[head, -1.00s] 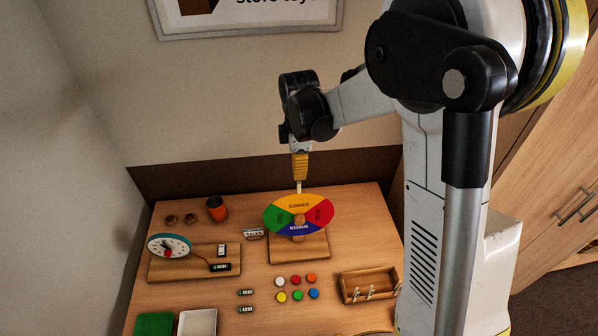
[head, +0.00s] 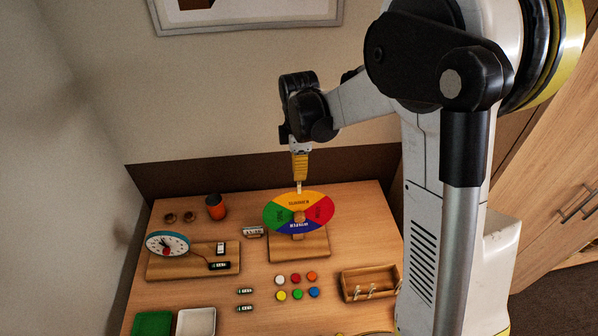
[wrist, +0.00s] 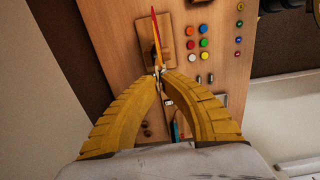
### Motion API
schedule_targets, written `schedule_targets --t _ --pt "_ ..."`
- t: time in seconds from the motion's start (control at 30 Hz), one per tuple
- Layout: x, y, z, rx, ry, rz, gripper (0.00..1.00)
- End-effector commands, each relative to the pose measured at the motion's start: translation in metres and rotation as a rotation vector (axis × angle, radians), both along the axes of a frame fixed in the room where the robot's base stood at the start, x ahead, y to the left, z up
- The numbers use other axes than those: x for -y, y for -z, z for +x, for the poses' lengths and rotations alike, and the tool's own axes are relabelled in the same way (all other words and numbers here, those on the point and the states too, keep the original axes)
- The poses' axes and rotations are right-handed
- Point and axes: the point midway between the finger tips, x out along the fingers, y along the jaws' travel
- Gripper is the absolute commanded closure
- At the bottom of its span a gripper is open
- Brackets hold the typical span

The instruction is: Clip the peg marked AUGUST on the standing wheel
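The standing wheel (head: 275,213) has yellow, red, blue and green sectors and stands upright on a wooden base (head: 313,248). It shows nearly edge-on in the wrist view (wrist: 154,25). My gripper (head: 300,178) points down just above the wheel's top rim, over the yellow sector. Its yellow fingers are closed together on a small pale peg (head: 299,187), which also shows at the fingertips in the wrist view (wrist: 159,72). The peg's lower end is at the rim; I cannot tell whether it grips it. Its marking is not readable.
A wooden box (head: 388,276) with pale pegs on its front edge stands at the right. A toy clock (head: 168,244) stands at the left, an orange cup (head: 216,207) behind. Colored discs (head: 297,279) lie in front of the wheel. A small white labelled piece (head: 253,232) sits beside the wheel.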

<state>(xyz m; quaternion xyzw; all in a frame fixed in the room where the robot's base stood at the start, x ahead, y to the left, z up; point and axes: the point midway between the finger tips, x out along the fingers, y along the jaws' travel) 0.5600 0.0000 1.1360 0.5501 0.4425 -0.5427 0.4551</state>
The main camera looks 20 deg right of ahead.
Motion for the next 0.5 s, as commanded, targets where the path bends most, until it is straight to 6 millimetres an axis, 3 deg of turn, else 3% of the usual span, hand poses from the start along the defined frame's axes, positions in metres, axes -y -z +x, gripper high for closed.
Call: schedule_targets --t 0.5 --pt "0.0000 0.0046 0.0000 0.000 0.000 0.000 1.00"
